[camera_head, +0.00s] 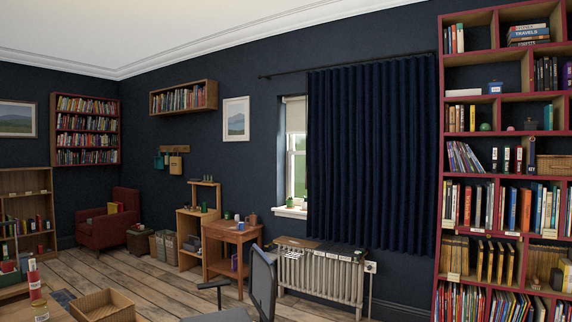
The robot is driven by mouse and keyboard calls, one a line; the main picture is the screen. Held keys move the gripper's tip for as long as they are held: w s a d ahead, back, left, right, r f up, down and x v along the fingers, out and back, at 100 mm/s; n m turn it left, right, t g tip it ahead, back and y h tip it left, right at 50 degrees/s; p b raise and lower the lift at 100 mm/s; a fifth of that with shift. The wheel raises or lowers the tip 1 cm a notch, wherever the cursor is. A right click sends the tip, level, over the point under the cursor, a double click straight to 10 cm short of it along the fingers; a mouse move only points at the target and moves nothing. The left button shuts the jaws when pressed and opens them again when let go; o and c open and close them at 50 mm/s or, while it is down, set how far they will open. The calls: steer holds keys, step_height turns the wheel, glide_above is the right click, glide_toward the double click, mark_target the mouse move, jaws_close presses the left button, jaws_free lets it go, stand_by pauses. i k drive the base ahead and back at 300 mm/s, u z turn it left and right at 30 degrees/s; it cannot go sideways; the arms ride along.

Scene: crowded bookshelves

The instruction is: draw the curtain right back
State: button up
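A dark navy curtain (372,160) hangs in folds from a dark rod (285,73) on the far wall. It covers most of the window. A narrow strip of the window (297,150) shows at the curtain's left edge, with a pale blind at its top and greenery outside. The curtain's right edge lies close to the tall red bookshelf. My gripper is not in view.
The radiator (318,275) stands under the curtain, with items on its top. An office chair (262,285) stands in front, left of the radiator. A wooden desk (231,236) is further left. The red bookshelf (440,150) closes off the right. Floorboards (165,285) are partly clear at left.

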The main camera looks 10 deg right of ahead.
mark_target(316, 177)
steer(key=z, duration=0.2)
steer(key=i, duration=1.75)
steer(key=z, duration=0.45)
steer(key=i, duration=3.5)
steer(key=u, duration=0.35)
steer(key=i, duration=1.05)
steer(key=u, duration=0.1)
